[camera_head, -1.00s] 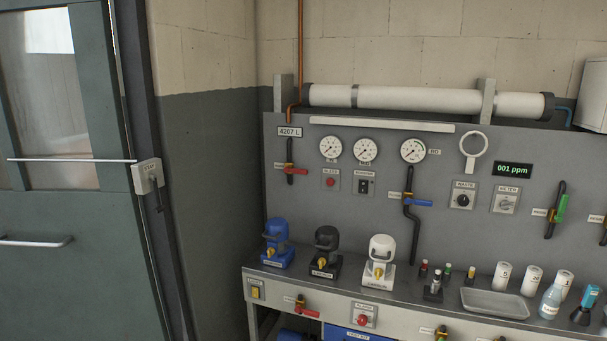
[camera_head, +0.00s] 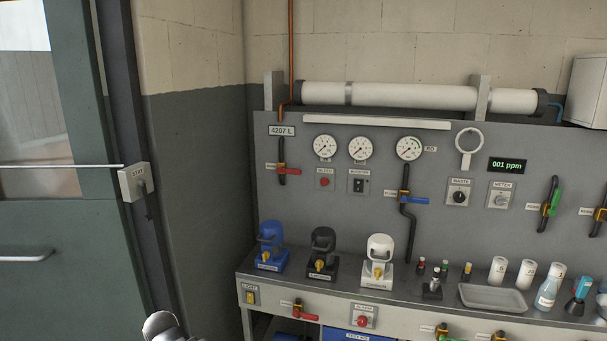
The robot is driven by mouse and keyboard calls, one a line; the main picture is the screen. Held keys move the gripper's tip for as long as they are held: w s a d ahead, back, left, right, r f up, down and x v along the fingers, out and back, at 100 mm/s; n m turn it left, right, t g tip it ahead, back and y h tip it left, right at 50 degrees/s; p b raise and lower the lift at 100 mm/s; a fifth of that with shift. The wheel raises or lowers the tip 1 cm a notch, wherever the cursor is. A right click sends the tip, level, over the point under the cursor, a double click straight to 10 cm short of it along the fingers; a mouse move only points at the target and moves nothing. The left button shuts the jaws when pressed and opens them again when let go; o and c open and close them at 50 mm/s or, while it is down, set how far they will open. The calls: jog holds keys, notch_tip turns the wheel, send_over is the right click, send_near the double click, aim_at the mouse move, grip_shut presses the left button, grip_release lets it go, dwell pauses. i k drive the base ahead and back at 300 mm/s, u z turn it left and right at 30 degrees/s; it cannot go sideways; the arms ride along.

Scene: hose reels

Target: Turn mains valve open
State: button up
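A pale rounded piece, apparently part of my arm, shows at the bottom left, away from the panel. No gripper fingers show.
A blue-lever valve (camera_head: 414,200) and a green-lever valve (camera_head: 551,202) are further right. Blue, black and white housings (camera_head: 379,263) stand on the bench beside a tray (camera_head: 492,297) and bottles. A green door (camera_head: 60,265) is at the left.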

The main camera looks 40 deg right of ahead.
aim_at(279, 169)
jog(key=z, duration=0.1)
jog(key=i, duration=0.95)
jog(key=u, duration=0.1)
